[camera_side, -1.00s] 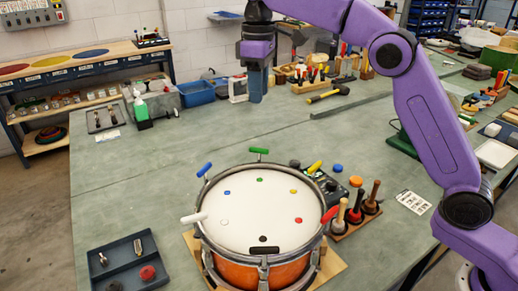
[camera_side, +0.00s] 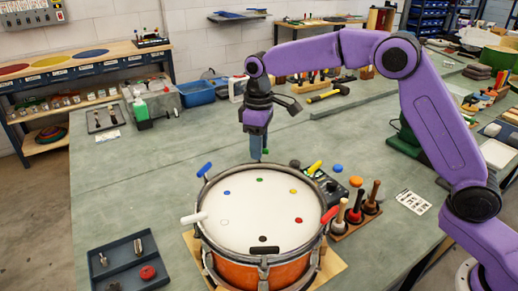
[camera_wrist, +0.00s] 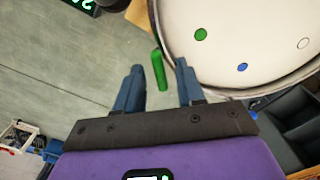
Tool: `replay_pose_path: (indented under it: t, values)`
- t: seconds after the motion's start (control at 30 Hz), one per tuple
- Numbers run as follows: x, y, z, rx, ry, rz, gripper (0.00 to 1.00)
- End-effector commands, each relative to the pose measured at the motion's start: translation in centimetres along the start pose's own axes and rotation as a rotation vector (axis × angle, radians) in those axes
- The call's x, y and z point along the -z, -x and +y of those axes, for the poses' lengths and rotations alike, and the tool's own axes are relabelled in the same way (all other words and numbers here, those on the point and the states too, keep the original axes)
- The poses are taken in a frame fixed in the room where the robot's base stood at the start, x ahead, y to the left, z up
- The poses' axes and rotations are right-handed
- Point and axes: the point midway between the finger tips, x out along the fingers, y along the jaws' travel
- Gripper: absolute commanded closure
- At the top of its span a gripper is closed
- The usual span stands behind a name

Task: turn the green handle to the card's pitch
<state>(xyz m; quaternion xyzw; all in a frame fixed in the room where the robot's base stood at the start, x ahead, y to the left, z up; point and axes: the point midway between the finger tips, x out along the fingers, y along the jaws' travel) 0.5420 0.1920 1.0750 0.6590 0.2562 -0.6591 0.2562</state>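The green handle (camera_wrist: 158,70) stands at the drum's rim. In the wrist view it lies between my gripper's (camera_wrist: 159,68) two blue fingers, with gaps on both sides. In the side view, my gripper (camera_side: 259,155) is low at the drum's far rim and hides most of the green handle (camera_side: 266,152). The fingers are open; I cannot tell how deep the handle sits between them. The drum (camera_side: 250,215) has a white head with coloured dots and an orange shell. A white printed card (camera_side: 412,201) lies on the bench at right; its text is too small to read.
Blue (camera_side: 204,169), white (camera_side: 193,218), yellow (camera_side: 314,167) and red (camera_side: 330,214) handles ring the drum. A dark device with green digits (camera_wrist: 84,4) shows at the wrist view's top. Mallets (camera_side: 356,208) stand right of the drum. A dark tray (camera_side: 125,265) is front left.

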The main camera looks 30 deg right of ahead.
Motion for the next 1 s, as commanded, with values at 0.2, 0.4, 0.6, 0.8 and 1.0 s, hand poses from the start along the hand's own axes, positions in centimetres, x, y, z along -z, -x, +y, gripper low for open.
replay_pose_path:
  t: [0.2, 0.4, 0.6, 0.8, 1.0]
  values:
    - [0.0, -1.5, 0.0, 0.000, 0.000, -0.001, 0.62]
    - [0.0, -1.6, 0.0, 0.000, -0.001, 0.000, 0.62]
    - [0.0, -1.6, 0.0, 0.000, -0.001, 0.000, 0.97]
    - [0.0, -1.6, 0.0, 0.000, 0.001, 0.000, 1.00]
    - [0.0, -1.5, 0.0, 0.000, 0.039, 0.000, 1.00]
